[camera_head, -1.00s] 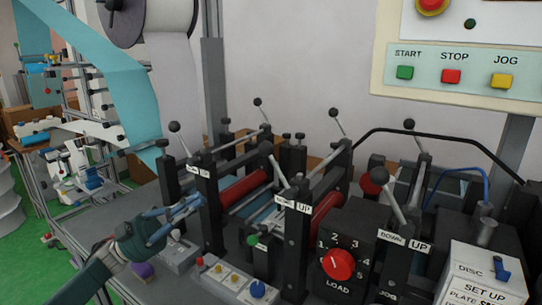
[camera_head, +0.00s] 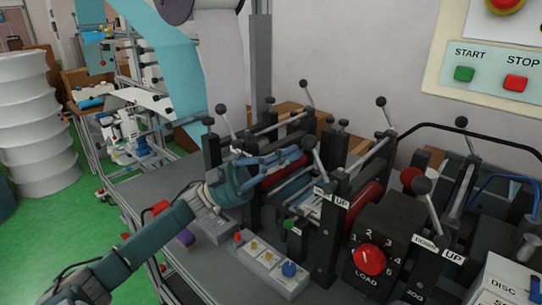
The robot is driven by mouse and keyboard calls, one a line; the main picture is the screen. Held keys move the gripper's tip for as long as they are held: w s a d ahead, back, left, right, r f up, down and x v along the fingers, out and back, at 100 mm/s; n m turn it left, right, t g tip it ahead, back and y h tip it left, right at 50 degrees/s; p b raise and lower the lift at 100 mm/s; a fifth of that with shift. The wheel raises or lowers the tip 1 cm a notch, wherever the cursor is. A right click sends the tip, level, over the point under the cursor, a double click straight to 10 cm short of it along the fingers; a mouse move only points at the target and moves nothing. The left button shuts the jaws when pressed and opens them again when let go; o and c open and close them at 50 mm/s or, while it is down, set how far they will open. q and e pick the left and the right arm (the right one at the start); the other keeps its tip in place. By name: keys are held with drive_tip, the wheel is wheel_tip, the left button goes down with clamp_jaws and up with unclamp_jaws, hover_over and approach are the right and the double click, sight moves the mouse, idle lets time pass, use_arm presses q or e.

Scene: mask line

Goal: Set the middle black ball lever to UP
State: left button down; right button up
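The middle black ball lever (camera_head: 309,143) stands on the front of the middle press frame, tilted up and to the left from its pivot, away from the word UP. Its label (camera_head: 331,197) reads UP on the right; the left part is partly covered by the lever. My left gripper (camera_head: 297,156) reaches in from the left, with its fingertips close beside the left of the lever's ball. I cannot tell whether they touch it. The fingers look narrow from here, and their gap is unclear. My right gripper is out of view.
A similar left ball lever (camera_head: 221,109) and right ball lever (camera_head: 422,185) flank it. Several more levers stand behind. A red LOAD knob (camera_head: 369,260) and a small button box (camera_head: 272,265) are in front. A control panel (camera_head: 490,75) hangs upper right.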

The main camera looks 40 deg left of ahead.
use_arm(q)
drive_tip(key=shift+w+d+r, duration=0.2)
drive_tip(key=shift+d, duration=0.15)
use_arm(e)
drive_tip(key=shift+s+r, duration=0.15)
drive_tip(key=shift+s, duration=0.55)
use_arm(q)
drive_tip(key=shift+r, duration=0.1)
drive_tip(key=shift+d+r+m+g, duration=0.1)
drive_tip(key=shift+r+m+g, duration=0.05)
drive_tip(key=shift+m+g, duration=0.2)
drive_tip(key=shift+r+g, duration=0.15)
drive_tip(key=shift+g, duration=0.1)
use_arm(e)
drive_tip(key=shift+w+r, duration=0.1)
use_arm(q)
drive_tip(key=d+r+m+g+y+p, duration=0.3)
drive_tip(key=d+m+g+y+p, duration=0.1)
drive_tip(key=d, duration=0.7)
drive_tip(key=shift+s+r+m+y+p, duration=0.25)
drive_tip(key=shift+s+m+y, duration=0.25)
drive_tip(key=shift+y, duration=0.7)
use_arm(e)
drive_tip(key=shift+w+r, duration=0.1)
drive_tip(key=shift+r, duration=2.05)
